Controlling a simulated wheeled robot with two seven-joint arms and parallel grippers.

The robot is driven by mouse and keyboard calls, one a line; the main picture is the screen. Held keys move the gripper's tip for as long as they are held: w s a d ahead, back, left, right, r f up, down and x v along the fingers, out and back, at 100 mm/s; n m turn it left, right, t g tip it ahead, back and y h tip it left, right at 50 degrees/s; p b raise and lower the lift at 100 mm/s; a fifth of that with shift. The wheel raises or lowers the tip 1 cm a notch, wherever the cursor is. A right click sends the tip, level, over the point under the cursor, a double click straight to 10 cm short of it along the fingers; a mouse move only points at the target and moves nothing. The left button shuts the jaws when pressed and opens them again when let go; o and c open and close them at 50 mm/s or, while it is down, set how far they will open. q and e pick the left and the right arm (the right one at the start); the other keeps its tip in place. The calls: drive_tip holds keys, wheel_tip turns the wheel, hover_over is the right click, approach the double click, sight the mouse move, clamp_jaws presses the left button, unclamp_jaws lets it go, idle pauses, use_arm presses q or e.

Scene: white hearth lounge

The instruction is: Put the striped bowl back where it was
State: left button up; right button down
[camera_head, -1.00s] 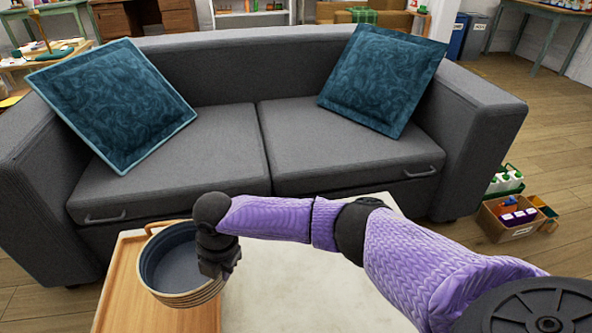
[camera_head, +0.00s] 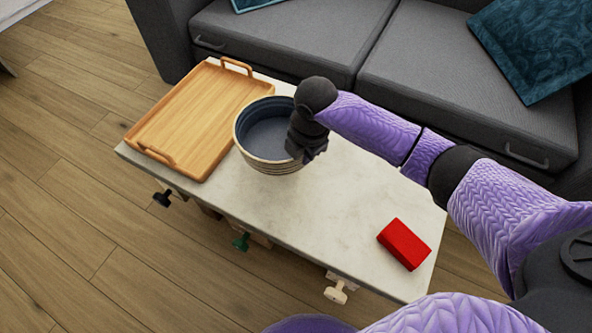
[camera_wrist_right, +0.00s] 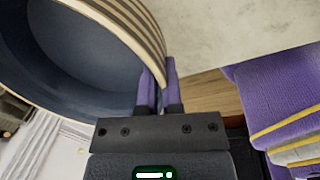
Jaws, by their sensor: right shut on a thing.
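The striped bowl (camera_head: 265,135), dark blue inside with tan and dark bands outside, is upright beside the right edge of the wooden tray (camera_head: 195,115). Its left rim overlaps the tray's edge in the picture. I cannot tell whether its base touches the table. My right gripper (camera_head: 305,148) is shut on the bowl's right rim. In the right wrist view the fingers (camera_wrist_right: 160,85) pinch the wall of the bowl (camera_wrist_right: 75,60). My left gripper is not in view.
The pale table (camera_head: 330,205) has clear room in its middle. A red block (camera_head: 404,244) lies near its right end. The grey sofa (camera_head: 290,40) stands behind.

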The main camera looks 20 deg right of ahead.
wheel_tip(320, 180, down, 7)
drive_tip(key=b, duration=0.4)
drive_tip(key=shift+r, duration=0.1)
drive_tip(key=shift+f+b, duration=0.3)
drive_tip(key=shift+f, duration=0.2)
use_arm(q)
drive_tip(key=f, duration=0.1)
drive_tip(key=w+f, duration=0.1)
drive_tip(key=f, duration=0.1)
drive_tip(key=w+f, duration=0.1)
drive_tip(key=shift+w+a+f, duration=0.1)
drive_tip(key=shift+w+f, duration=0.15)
use_arm(e)
drive_tip(key=shift+r, duration=0.15)
drive_tip(key=c, duration=1.2)
unclamp_jaws()
drive_tip(key=shift+f, duration=0.2)
drive_tip(key=o, duration=0.4)
drive_tip(key=shift+r, duration=0.1)
